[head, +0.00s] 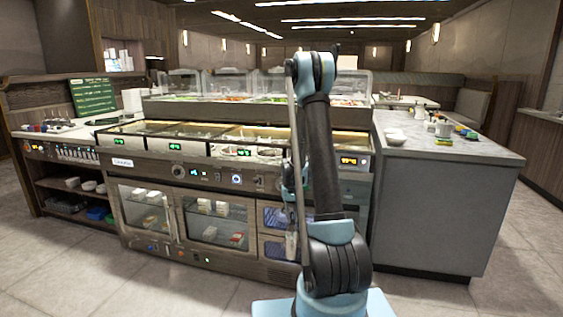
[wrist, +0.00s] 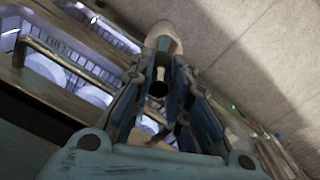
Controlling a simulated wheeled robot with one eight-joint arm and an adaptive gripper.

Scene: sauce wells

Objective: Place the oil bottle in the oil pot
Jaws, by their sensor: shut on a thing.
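My gripper (wrist: 160,90) is shut on a pale bottle-like thing (wrist: 164,38), which I take to be the oil bottle. In the wrist view its pale rounded body shows beyond the fingers, and a narrow neck with a dark end lies between them. The fingers hide much of it. I cannot pick out the oil pot for certain in either view.
A long serving counter (head: 140,165) with heated wells and glass-fronted cabinets stands ahead. A grey side counter (head: 440,165) at right carries white bowls (head: 395,136) and small items. A green menu board (head: 92,96) stands at left. The tiled floor (head: 150,285) in front is clear.

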